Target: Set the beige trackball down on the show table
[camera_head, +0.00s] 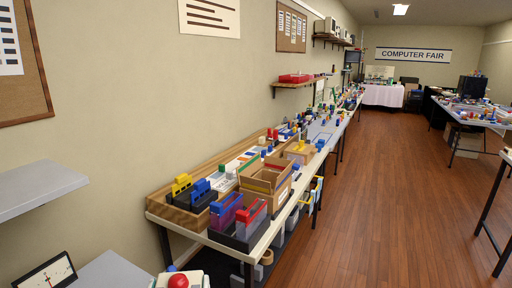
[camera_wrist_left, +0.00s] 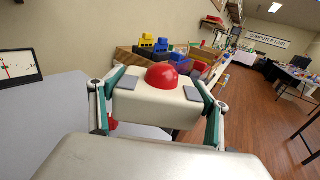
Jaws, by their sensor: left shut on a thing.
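The beige trackball (camera_wrist_left: 155,103) with its red ball (camera_wrist_left: 162,77) is between the fingers of my left gripper (camera_wrist_left: 160,88) in the left wrist view. The grey pads press on its two sides, and it looks about level. In the head view, the trackball's red ball (camera_head: 178,281) and part of my left gripper (camera_head: 180,276) show at the bottom edge; the rest is cut off. A grey tabletop (camera_head: 108,270) is just left of it, and it also shows in the left wrist view (camera_wrist_left: 62,112). I cannot tell which table is the show table. My right gripper is not in view.
A meter (camera_head: 45,272) stands on the grey top at the lower left. A grey shelf (camera_head: 35,188) juts out above it. A long table (camera_head: 225,246) along the wall is crowded with bins and an open cardboard box (camera_head: 262,182). The wooden floor (camera_head: 380,220) is clear.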

